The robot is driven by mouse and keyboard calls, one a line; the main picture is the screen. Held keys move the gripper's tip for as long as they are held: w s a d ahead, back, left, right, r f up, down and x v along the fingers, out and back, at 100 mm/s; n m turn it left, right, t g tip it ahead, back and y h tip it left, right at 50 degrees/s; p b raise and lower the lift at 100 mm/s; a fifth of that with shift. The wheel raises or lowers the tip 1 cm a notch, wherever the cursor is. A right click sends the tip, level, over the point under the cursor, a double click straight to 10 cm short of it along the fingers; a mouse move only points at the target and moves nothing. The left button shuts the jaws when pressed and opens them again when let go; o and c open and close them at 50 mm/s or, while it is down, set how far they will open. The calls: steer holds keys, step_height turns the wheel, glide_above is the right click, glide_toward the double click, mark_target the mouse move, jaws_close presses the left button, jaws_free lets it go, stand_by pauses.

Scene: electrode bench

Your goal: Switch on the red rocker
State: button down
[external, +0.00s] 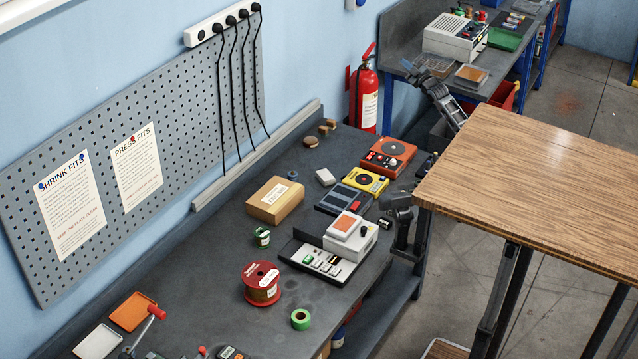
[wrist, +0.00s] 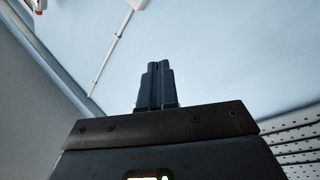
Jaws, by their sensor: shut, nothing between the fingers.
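My gripper (wrist: 160,66) is in the wrist view, with its two dark fingers together and nothing between them. Beyond them is pale blue wall. In the external view, dark parts of my arm show near the bench's right edge and behind the wooden table, but I cannot make out the fingertips there. A light-coloured switch plate (external: 323,264) with several small rockers, one of them green (external: 307,259), lies on the dark bench. I cannot make out a red rocker for certain. A white box with an orange top (external: 350,236) stands beside the plate.
Around the plate are a red wire spool (external: 262,284), green tape (external: 301,319), a cardboard box (external: 275,201), a dark keypad device (external: 343,199), a yellow meter (external: 366,182) and a red meter (external: 388,157). A wooden table (external: 540,190) stands at right. The bench's left-middle is clear.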

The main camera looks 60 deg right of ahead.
steer(key=w+a+f+n+g+y, duration=0.25)
steer(key=w+a+n, duration=0.2)
steer(key=a, duration=0.55)
steer(key=w+a+f+n+g+y, duration=0.2)
steer(key=w+a+n+y, duration=0.25)
steer(key=a, duration=0.65)
steer(key=w+a+f+n+g+y, duration=0.25)
steer(key=a+n, duration=0.25)
steer(key=a, duration=0.5)
steer(key=s+a+f+n+g+y, duration=0.1)
steer(key=a+f+n+g, duration=0.15)
steer(key=a, duration=0.35)
steer(key=s+a+f+n+g, duration=0.1)
steer(key=a+f+n, duration=0.15)
steer(key=a, duration=0.25)
steer(key=n+g+h+p, duration=0.1)
steer(key=n+g+h, duration=0.2)
steer(key=n+g, duration=0.75)
glide_above(356, 203)
steer(key=a, duration=0.2)
step_height(356, 203, down, 6)
steer(key=r+n+t, duration=0.1)
steer(key=n+t, duration=0.1)
steer(key=shift+s+a+f, duration=0.1)
steer(key=shift+a+f, duration=0.05)
steer(key=shift+f, duration=0.1)
steer(key=shift+f, duration=0.1)
